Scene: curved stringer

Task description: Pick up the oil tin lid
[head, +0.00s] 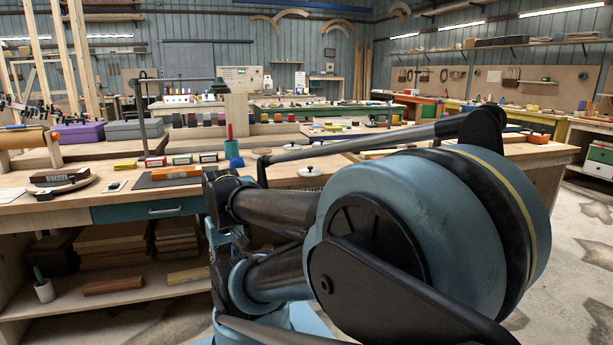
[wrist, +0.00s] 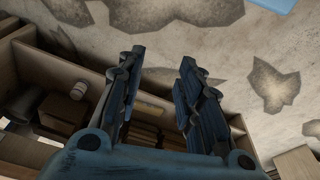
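A small white round lid with a dark knob (head: 310,171) lies on the workbench top (head: 130,203), just behind my arm in the head view. A second, flatter pale disc with a dark knob (head: 262,152) lies farther back and left of it. I cannot tell for certain which of them is the oil tin lid. My gripper (wrist: 162,58) is open and empty in the wrist view, its two dark blue fingers apart. It points at the floor and the bench's lower shelf, away from the bench top. Neither lid shows in the wrist view.
A blue container with a red-handled tool (head: 233,152) stands left of the lids. An orange block (head: 176,173) and a round plate with a brown block (head: 60,186) lie farther left. The lower shelf (head: 140,296) holds stacked boards. My arm hides much of the bench's right part.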

